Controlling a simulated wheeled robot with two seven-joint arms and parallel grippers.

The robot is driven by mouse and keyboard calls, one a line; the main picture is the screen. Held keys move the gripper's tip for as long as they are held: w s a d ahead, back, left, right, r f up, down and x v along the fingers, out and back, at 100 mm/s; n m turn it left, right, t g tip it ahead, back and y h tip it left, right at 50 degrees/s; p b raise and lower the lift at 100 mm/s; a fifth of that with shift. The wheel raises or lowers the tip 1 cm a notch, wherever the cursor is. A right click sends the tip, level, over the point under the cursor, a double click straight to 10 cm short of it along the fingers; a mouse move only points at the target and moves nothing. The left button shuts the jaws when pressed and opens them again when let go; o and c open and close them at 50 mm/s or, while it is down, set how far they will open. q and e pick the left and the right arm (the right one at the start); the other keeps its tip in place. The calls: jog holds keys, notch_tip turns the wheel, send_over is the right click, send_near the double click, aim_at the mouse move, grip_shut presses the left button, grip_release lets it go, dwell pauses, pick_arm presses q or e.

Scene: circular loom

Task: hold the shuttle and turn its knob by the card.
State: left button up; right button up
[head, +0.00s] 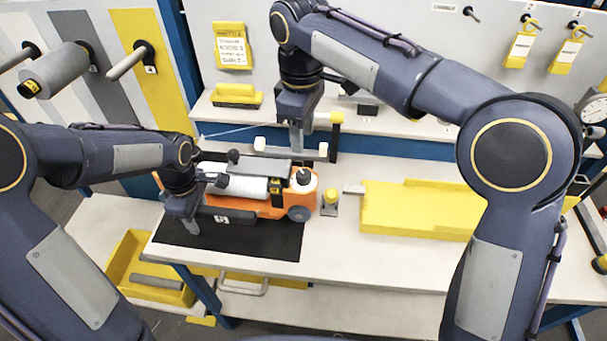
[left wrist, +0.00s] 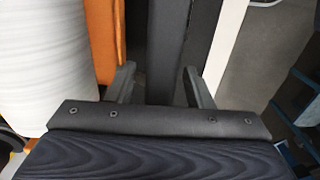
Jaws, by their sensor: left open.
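The orange shuttle (head: 272,210) sits on a black mat (head: 285,240), with a white spool (head: 246,187) along its top. A dark knob (head: 303,177) stands on the white round cap at its right end. The yellow card (head: 232,45) with small print hangs on the back wall; I cannot read it. My left gripper (head: 190,226) is open at the shuttle's left front. In the left wrist view its fingers stand either side of a dark bar (left wrist: 165,60), with no clear contact. My right gripper (head: 296,150) points down behind the shuttle, above the knob in the picture; its finger gap is hidden.
A small yellow-topped part (head: 330,198) stands right of the shuttle, near a yellow tray (head: 415,212). A shelf (head: 390,128) runs behind, with a yellow block (head: 236,96) on it. A yellow bin (head: 125,262) is at lower left. The table's front right is clear.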

pick_arm(q)
notch_tip(320, 180, up, 12)
jog(key=shift+s+f, duration=0.1)
pick_arm(e)
jog(key=s+d+r+m+t+y, duration=0.1)
jog(key=s+d+m, duration=0.35)
jog(key=d, duration=0.45)
jog(key=s+d+m+t+y, duration=0.1)
jog(key=s+d+m+y, duration=0.15)
jog(key=s+d, duration=0.45)
pick_arm(q)
jog(key=s+d+m+t+h, duration=0.2)
jog(key=s+d+m, duration=0.1)
jog(key=s+m, duration=0.4)
jog(key=s+d+m+t+h, duration=0.1)
jog(key=s+d+m+t, duration=0.1)
jog(key=s+m, duration=0.6)
jog(key=shift+s+d+t+h, duration=0.4)
jog(key=shift+s+t, duration=0.4)
jog(key=shift+s, duration=0.15)
pick_arm(e)
jog(key=s+d+f+m+t, duration=0.2)
jog(key=s+d+f+m, duration=0.1)
jog(key=s, duration=0.3)
jog(key=s+d+f+m+t, duration=0.1)
jog(key=s+d+f+m, duration=0.3)
jog(key=s+f+m, duration=0.1)
jog(key=shift+s+d+f+m+t, duration=0.15)
jog(key=shift+s+f+m+t, duration=0.25)
jog(key=shift+s+m, duration=0.25)
